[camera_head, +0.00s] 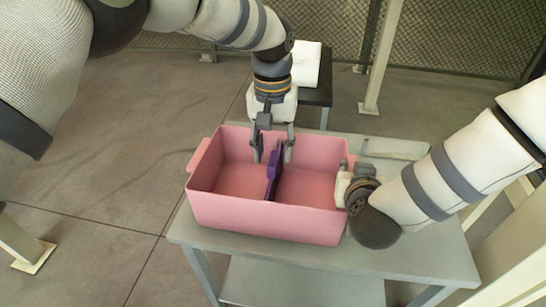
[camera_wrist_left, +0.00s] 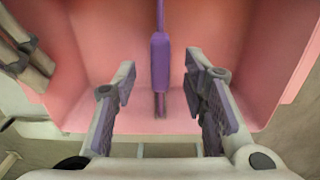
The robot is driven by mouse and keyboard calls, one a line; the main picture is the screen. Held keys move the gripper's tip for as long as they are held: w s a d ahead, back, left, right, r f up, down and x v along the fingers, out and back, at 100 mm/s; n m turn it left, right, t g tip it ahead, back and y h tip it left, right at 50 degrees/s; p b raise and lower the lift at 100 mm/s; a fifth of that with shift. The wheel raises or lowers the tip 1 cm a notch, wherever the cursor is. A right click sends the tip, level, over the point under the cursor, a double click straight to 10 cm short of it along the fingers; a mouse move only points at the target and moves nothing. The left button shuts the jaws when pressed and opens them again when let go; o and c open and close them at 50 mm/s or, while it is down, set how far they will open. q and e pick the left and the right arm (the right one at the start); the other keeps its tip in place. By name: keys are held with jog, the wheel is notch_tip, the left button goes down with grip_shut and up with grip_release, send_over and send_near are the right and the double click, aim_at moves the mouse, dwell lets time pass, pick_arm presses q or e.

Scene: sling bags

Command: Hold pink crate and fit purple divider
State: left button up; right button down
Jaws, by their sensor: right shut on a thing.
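The pink crate (camera_head: 262,216) stands upright on a grey table. The purple divider (camera_head: 272,178) stands inside it near the middle, running from front to back; I cannot tell how its lower edge sits. My left gripper (camera_head: 272,155) points down into the crate from the back, with its fingers apart on either side of the divider. In the left wrist view the divider (camera_wrist_left: 160,62) lies between the open fingers, with a gap on each side. My right gripper (camera_head: 343,180) is shut on the crate's right wall; its fingers also show in the left wrist view (camera_wrist_left: 25,55).
The grey table (camera_head: 290,250) has bare room in front and to the right of the crate. A dark stand with a white item (camera_head: 306,65) is behind. Pale posts and mesh fencing (camera_head: 440,40) stand at the back.

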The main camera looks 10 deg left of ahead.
pick_arm(q)
notch_tip(320, 180, up, 9)
dwell(0.3)
pick_arm(e)
jog(key=c, duration=1.4)
grip_release()
jog(key=shift+o, duration=0.2)
jog(key=shift+s, duration=0.1)
